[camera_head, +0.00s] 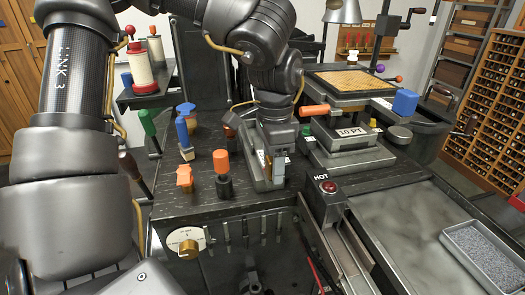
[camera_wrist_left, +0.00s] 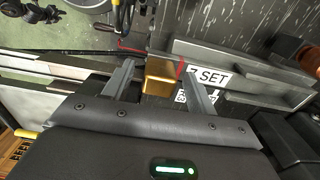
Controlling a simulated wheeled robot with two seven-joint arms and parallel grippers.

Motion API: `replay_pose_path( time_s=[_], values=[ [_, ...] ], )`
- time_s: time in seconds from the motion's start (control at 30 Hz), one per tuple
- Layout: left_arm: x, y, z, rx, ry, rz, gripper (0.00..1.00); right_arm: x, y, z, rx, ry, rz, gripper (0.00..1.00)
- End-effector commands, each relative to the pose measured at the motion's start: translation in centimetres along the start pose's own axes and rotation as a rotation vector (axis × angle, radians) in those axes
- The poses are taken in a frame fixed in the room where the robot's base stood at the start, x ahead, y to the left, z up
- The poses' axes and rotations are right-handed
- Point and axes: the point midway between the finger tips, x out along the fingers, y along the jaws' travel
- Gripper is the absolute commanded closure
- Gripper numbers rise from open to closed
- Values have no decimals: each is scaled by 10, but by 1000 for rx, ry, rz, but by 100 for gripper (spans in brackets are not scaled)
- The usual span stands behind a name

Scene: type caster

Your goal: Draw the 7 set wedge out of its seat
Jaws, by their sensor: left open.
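A brass-coloured block (camera_wrist_left: 158,82), which looks like the wedge, sits at the grey metal holder in the left wrist view. A white label (camera_wrist_left: 211,77) reading "7 SET" is just right of it, with a thin red mark between. My left gripper (camera_wrist_left: 158,66) is open, its two fingers on either side of the brass block; contact cannot be told. In the head view my left gripper (camera_head: 266,158) points down over the holder (camera_head: 263,181) on the dark bench and hides much of it. My right gripper is not in view.
A "HOT" box with a red button (camera_head: 328,187) stands in front at right.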

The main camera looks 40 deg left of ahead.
Motion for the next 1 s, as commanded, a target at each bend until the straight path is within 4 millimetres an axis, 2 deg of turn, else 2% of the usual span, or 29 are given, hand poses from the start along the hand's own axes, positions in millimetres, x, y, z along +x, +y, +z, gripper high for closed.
replay_pose_path(
  time_s=[0.3, 0.5, 0.7, 1.0],
  values=[
    [-63, 0, -1, -2, 4, 0, 43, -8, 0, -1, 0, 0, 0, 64],
    [-92, 0, 0, -1, 3, 0, 43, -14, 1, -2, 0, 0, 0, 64],
    [-101, 0, 0, 0, 2, 0, 43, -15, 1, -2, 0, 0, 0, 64],
    [-101, 0, 0, 0, 2, 0, 43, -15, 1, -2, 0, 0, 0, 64]
  ],
)
